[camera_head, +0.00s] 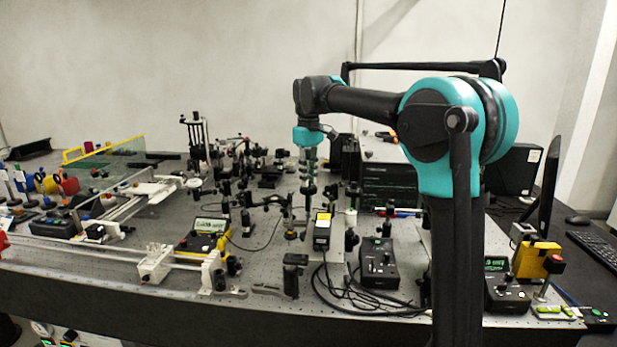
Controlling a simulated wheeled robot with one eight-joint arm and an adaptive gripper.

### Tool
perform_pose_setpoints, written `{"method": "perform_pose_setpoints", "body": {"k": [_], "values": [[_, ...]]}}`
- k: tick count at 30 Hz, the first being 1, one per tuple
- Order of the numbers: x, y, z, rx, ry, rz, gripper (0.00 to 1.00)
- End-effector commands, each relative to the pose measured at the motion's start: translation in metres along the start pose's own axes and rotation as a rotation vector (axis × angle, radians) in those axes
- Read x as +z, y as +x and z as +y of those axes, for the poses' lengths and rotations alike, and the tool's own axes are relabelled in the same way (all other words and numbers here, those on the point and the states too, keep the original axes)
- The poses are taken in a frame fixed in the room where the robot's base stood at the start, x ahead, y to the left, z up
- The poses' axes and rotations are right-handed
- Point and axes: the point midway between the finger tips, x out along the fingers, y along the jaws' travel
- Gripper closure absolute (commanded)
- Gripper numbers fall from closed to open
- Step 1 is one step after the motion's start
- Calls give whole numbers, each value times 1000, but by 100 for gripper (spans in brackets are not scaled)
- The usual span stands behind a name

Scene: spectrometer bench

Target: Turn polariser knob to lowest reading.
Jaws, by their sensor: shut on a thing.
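My gripper (306,192) points straight down over the middle of the bench, below a teal wrist. It is shut on a small dark part on top of a slim post, apparently the polariser knob; the fingers hide most of it, and its mark or angle cannot be read. A yellow-and-black meter with a pale lit display (210,225) stands to the left of the gripper. A second small green display (495,264) is on a black box at the right. The digits on both are too small to read.
A yellow-and-black block (322,232) stands close to the right of the gripper. A black control box (380,262) and loose cables (335,290) are in front. Posts and mounts crowd the bench behind. A long rail (85,257) runs at the left.

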Motion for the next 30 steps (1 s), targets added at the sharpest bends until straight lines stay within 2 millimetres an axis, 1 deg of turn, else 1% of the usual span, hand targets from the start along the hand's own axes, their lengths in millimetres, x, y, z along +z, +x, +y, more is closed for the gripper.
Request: {"method": "perform_pose_setpoints", "body": {"k": [3,9,23,24,28,29,30], "values": [[0,0,0,0,-54,1,100],[0,0,0,0,-108,1,100],[0,0,0,0,-123,1,100],[0,0,0,0,-123,1,82],[0,0,0,0,-123,0,66],[0,0,0,0,-123,0,63],[0,0,0,0,-123,0,63]]}}
